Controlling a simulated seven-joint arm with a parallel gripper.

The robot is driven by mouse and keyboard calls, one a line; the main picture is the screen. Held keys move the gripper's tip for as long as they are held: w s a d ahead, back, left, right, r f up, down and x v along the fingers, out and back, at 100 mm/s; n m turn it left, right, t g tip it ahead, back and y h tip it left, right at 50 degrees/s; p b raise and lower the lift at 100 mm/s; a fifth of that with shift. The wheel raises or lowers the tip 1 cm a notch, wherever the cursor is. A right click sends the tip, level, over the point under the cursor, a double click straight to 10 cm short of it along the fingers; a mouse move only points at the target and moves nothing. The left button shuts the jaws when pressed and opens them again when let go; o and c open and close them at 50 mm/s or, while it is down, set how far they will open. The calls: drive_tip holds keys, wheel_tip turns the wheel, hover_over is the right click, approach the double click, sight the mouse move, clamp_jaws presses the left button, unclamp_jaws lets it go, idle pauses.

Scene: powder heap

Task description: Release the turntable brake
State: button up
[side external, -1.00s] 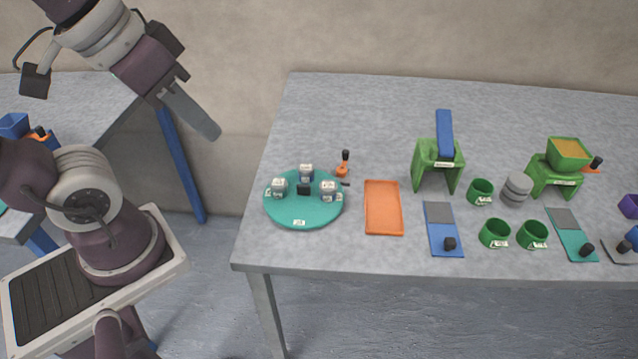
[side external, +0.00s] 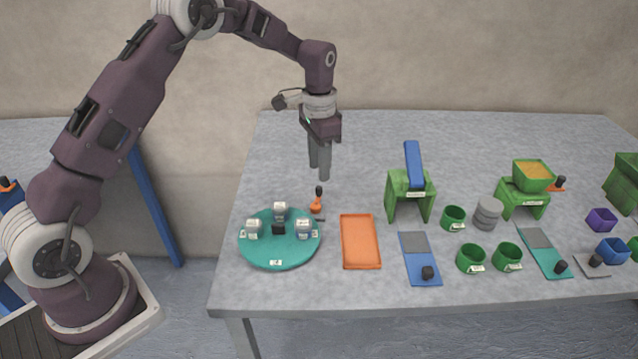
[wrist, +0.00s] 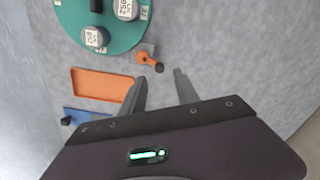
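The green turntable (side external: 280,262) lies at the left of the table and carries several grey-white labelled weights and a black block in its middle. The brake is an orange lever with a black knob (side external: 317,203) at the turntable's right rear edge. It also shows in the wrist view (wrist: 147,58), between the turntable (wrist: 72,22) and my fingertips. My gripper (side external: 320,174) points down above and slightly behind the lever, not touching it. In the wrist view its two fingers (wrist: 160,77) are apart with nothing between them.
An orange tray (side external: 361,265) lies right of the turntable. Further right stand a green stand with a blue chute (side external: 413,165), green cups (side external: 471,258), a blue board (side external: 421,270) and a green hopper (side external: 534,177). The table behind the lever is clear.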

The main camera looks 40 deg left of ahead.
sight(319, 187)
wheel_tip(319, 187, down, 6)
drive_tip(key=shift+r, duration=0.2)
